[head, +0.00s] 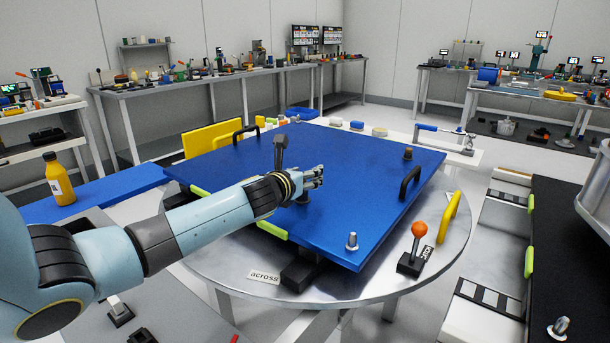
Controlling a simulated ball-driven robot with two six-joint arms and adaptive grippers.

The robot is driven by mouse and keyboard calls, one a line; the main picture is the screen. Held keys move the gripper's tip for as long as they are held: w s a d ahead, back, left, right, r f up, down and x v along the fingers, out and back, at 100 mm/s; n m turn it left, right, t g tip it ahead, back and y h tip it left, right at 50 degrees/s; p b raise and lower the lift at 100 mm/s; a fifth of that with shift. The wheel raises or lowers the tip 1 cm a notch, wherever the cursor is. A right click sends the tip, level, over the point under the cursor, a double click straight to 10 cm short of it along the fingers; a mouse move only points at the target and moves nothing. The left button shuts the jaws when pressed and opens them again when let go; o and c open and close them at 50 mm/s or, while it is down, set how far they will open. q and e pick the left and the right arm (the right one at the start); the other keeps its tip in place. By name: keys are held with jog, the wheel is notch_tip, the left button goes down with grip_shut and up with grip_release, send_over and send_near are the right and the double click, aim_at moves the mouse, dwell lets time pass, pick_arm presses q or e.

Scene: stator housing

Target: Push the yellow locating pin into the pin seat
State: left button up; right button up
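A blue plate (350,155) lies on a round metal table. My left arm reaches in over it, and my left gripper (318,178) is low above the plate's left middle. Its fingers are small and seen from the side, so I cannot tell whether they are open. A dark stub (303,199) shows just below the gripper. I cannot make out a yellow locating pin or its seat; the gripper may hide them. A yellow curved piece (450,216) stands at the table's right edge. My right gripper is not in view.
A dark T-shaped post (280,152), black handles (410,183) and metal studs (352,241) stick up from the plate. An orange-knobbed lever (418,231) stands at the table's front right. A dark-topped bench (570,220) is at the right.

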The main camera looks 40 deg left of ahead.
pick_arm(q)
jog(key=shift+o, duration=0.5)
jog(key=shift+s+r, duration=0.1)
jog(key=shift+s, duration=0.05)
jog(key=shift+p+v, duration=0.75)
jog(key=shift+v, duration=1.15)
jog(key=shift+s+d, duration=0.15)
jog(key=v, duration=1.2)
dwell(0.4)
